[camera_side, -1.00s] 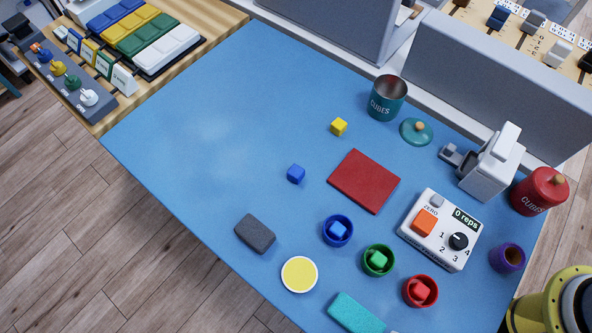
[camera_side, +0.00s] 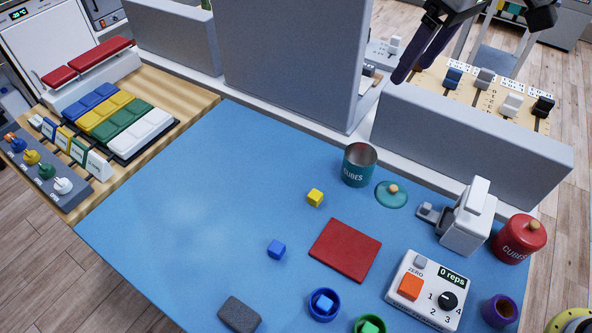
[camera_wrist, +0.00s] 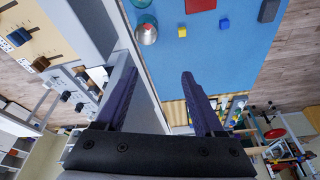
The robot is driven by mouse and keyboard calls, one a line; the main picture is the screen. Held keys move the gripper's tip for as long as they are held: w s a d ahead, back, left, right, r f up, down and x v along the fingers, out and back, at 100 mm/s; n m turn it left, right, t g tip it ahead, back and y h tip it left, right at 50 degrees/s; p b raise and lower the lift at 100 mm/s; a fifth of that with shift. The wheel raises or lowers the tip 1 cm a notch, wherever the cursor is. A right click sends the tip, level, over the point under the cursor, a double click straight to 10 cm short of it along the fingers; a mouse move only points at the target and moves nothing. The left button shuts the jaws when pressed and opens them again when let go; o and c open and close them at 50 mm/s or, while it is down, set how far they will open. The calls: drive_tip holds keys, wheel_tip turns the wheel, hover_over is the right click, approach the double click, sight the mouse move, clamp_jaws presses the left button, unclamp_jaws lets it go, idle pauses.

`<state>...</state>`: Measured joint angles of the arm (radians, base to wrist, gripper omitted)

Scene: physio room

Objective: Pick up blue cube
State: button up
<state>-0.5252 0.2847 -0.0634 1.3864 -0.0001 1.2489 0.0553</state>
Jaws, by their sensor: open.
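A blue cube (camera_side: 277,249) lies on the blue mat (camera_side: 200,190), left of the red square pad. It also shows near the top of the wrist view (camera_wrist: 224,24). A second, lighter blue cube (camera_side: 323,304) sits inside a blue ring-shaped cup (camera_side: 334,313). My gripper (camera_side: 412,68) is high at the top right of the side view, far from the cubes. In the wrist view my gripper (camera_wrist: 157,70) has its dark purple fingers spread apart with nothing between them.
A yellow cube (camera_side: 315,198) is near the blue one. A teal open can (camera_side: 360,166), its lid (camera_side: 391,194), a red pad (camera_side: 345,250), a counter box (camera_side: 427,290) and a red canister (camera_side: 518,239) stand to the right. Grey partitions (camera_side: 470,135) line the back. The mat's left is clear.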

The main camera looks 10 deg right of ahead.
drive_tip(key=a+f+n+g, duration=0.1)
drive_tip(key=a+f+n, duration=0.1)
drive_tip(key=a+f, duration=0.6)
drive_tip(key=n+g+h, duration=0.2)
drive_tip(key=n, duration=0.1)
hover_over(276, 247)
wheel_tip(276, 247, down, 13)
drive_tip(key=f, duration=0.7)
drive_tip(key=shift+s+f, duration=0.15)
drive_tip(key=shift+s, duration=0.05)
drive_tip(key=shift+w+f, duration=0.2)
drive_tip(key=shift+f, duration=2.7)
drive_tip(key=shift+c, duration=0.2)
clamp_jaws()
